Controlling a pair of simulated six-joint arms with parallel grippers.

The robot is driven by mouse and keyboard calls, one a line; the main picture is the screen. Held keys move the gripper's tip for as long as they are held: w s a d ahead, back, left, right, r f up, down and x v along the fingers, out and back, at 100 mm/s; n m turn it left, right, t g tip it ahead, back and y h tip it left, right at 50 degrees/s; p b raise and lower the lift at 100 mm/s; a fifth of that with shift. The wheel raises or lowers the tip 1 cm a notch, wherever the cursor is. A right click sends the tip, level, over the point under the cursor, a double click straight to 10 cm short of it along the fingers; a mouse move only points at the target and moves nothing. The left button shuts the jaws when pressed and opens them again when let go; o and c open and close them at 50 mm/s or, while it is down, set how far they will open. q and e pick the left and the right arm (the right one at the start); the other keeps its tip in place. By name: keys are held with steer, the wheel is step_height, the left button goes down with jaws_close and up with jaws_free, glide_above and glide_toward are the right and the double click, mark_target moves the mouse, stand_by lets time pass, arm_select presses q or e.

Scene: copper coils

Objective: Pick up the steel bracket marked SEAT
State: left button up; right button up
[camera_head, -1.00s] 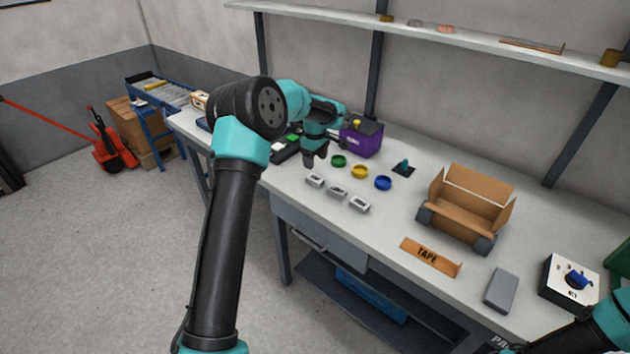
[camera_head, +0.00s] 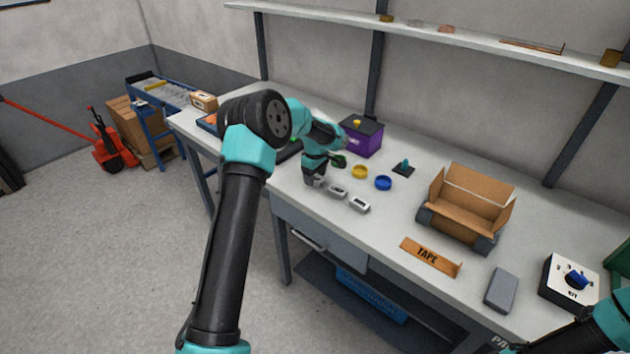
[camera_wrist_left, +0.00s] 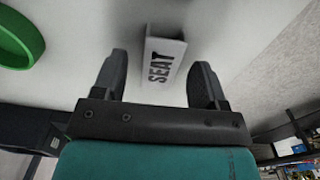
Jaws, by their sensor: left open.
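The steel bracket marked SEAT (camera_wrist_left: 160,62) shows in the left wrist view, between the two fingers of my left gripper (camera_wrist_left: 158,78). The fingers stand apart on either side of it, with a gap at each side. In the head view my left gripper (camera_head: 313,182) is low over the left end of the row of brackets and hides most of the SEAT bracket. Two other steel brackets, a middle one (camera_head: 338,192) and a right one (camera_head: 359,204), lie beside it. My right arm shows at the lower right, but its gripper is out of the picture.
An open cardboard box (camera_head: 468,204) is to the right.

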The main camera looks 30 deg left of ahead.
arm_select(q)
steer(key=shift+f, duration=0.6)
steer(key=c, duration=1)
